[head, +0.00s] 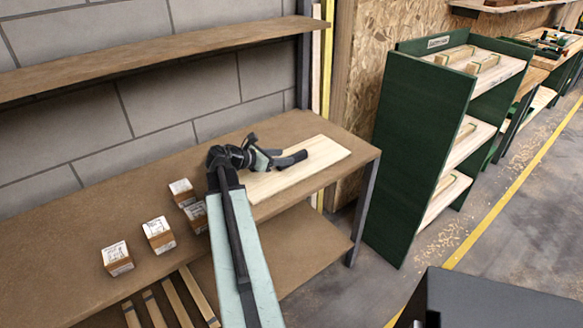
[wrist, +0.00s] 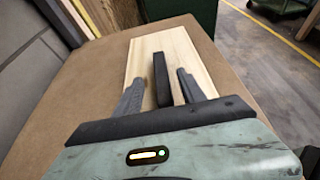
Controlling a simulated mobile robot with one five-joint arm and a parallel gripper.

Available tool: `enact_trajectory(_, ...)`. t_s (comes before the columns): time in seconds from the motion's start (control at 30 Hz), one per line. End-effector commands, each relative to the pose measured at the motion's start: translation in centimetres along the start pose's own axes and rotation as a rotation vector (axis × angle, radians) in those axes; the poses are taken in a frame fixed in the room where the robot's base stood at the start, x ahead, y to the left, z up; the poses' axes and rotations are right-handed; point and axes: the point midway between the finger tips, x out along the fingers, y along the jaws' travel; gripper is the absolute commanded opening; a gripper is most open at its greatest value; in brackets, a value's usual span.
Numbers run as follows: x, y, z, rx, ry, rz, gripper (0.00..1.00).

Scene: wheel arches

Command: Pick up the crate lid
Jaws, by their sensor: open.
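The crate lid (head: 325,158) is a pale, flat wooden board lying on the brown workbench near its right end. In the wrist view the lid (wrist: 178,47) stretches ahead of my gripper, with a dark upright bar (wrist: 161,80), seemingly its handle, on it. My gripper (wrist: 161,74) is open, one grey finger on each side of the bar, with a gap visible at both sides. In the head view my gripper (head: 290,158) is over the lid and covers its left part and the bar.
The workbench (head: 70,225) carries several small labelled boxes (head: 158,232) left of my arm. A shelf board (head: 150,58) runs above the bench along the block wall. A green shelving unit (head: 415,140) stands to the right, with wooden pieces on it. Slats lie below the bench.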

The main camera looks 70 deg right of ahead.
Motion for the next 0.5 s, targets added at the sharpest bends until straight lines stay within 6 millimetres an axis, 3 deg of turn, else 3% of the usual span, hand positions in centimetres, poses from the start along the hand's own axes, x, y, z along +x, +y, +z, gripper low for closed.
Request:
enact_trajectory(0.1, 2.5, -0.1, -0.4, 0.002, 0.0, -0.003, 0.47)
enact_trajectory(0.2, 3.6, -0.1, -0.3, 0.001, 0.001, -0.002, 0.47)
enact_trajectory(0.4, 3.6, -0.1, -0.1, 0.0, 0.0, 0.0, 0.47)
enact_trajectory(0.5, 3.6, -0.1, -0.1, 0.0, 0.0, 0.0, 0.19)
